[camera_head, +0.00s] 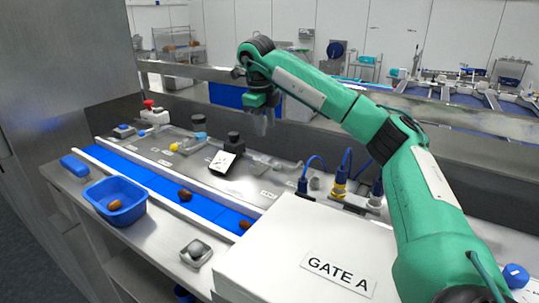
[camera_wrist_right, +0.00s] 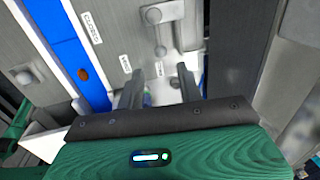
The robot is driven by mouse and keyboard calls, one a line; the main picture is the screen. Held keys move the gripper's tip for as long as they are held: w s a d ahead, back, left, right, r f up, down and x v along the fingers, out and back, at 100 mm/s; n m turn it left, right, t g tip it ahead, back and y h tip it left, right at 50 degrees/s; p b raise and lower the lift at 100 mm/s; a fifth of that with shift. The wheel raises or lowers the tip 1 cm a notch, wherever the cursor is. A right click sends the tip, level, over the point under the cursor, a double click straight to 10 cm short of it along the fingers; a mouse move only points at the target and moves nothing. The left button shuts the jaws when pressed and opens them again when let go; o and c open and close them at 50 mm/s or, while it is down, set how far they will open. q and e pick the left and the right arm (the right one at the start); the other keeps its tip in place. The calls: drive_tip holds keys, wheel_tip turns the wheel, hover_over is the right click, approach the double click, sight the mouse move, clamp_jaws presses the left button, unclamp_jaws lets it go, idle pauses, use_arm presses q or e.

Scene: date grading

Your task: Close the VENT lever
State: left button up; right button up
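My right gripper (camera_head: 263,128) hangs above the steel control panel (camera_head: 200,160), toward its back edge. In the right wrist view its two fingers (camera_wrist_right: 160,85) are apart, with nothing visibly held between them. Beyond the fingers is a grey lever-like fitting with a round end (camera_wrist_right: 159,40). Small labels lie beside it; one seems to read CLOSED (camera_wrist_right: 91,28), the others are too small to read surely. In the head view a yellow-knobbed handle (camera_head: 174,147) and a blue-capped fitting (camera_head: 200,136) stand on the panel. I cannot tell which is the VENT lever. My left gripper is not in view.
A blue conveyor (camera_head: 155,182) carries brown dates in front of the panel. A blue bin (camera_head: 115,203) stands beside it. The white GATE A box (camera_head: 310,245) is at the front. Cabled connectors (camera_head: 340,185) rise at the panel's right. A metal rail runs behind.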

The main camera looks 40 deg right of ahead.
sight(270, 165)
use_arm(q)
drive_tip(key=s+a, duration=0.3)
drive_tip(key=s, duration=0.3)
use_arm(e)
drive_tip(key=f+p, duration=0.1)
drive_tip(key=f, duration=0.3)
drive_tip(key=d+f+p, duration=0.1)
drive_tip(key=f+p, duration=0.1)
drive_tip(key=f, duration=0.1)
drive_tip(key=d+f+p, duration=0.1)
drive_tip(key=f, duration=0.3)
drive_tip(key=shift+f, duration=0.35)
drive_tip(key=shift+d+f, duration=0.1)
drive_tip(key=shift+f, duration=0.45)
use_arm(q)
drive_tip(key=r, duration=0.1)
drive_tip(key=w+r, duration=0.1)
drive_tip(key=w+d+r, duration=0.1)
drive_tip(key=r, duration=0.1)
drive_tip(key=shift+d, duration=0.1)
use_arm(e)
drive_tip(key=shift+w+f, duration=0.1)
clamp_jaws()
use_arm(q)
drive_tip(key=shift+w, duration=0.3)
